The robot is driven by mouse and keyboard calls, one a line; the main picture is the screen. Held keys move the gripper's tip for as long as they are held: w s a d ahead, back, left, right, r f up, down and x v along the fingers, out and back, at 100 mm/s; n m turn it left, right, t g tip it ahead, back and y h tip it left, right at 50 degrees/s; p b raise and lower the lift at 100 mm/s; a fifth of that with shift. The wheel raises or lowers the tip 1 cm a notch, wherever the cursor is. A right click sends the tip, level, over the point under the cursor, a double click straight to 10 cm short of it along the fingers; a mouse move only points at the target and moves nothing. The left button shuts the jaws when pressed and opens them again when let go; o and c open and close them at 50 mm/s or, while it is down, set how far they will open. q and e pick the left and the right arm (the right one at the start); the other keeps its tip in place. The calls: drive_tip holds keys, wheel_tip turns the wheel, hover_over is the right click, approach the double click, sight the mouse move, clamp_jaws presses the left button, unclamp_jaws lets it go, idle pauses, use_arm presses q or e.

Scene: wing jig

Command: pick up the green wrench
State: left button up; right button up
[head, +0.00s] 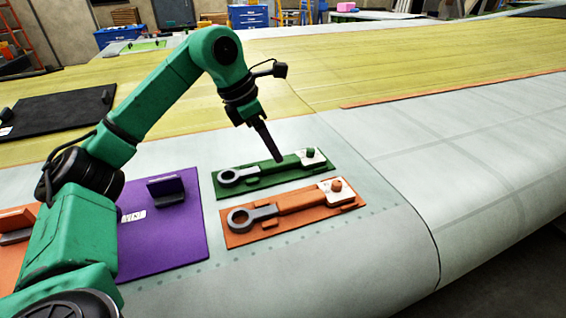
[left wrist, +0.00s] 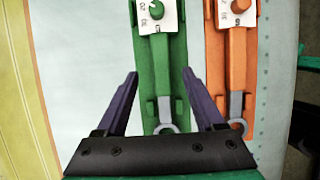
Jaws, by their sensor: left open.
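The green wrench (head: 262,170) lies on a green board on the wing, its grey ring end to the left and a white plate with a green knob at its right end. In the left wrist view the wrench (left wrist: 163,75) runs up and down between my open fingers. My left gripper (head: 278,157) points down at the handle near the white plate. In the left wrist view my gripper (left wrist: 161,73) is empty, with one finger on each side of the handle. I cannot tell whether the fingertips are beside the handle or just above it. My right gripper is out of view.
An orange wrench (head: 297,202) on an orange board lies close in front, parallel to the green one. A purple board (head: 165,245) with a dark block lies to the left, and a black mat (head: 60,118) lies farther back. Bare wing surface lies to the right.

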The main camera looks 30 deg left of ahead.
sight(273, 167)
use_arm(q)
drive_tip(key=p+x, duration=0.1)
drive_tip(key=x, duration=0.3)
drive_tip(key=shift+d+f, duration=0.1)
drive_tip(key=shift+d, duration=0.1)
drive_tip(key=shift+w+f, duration=0.1)
drive_tip(key=shift+f, duration=0.15)
drive_tip(key=shift+f, duration=0.1)
clamp_jaws()
idle(1.1)
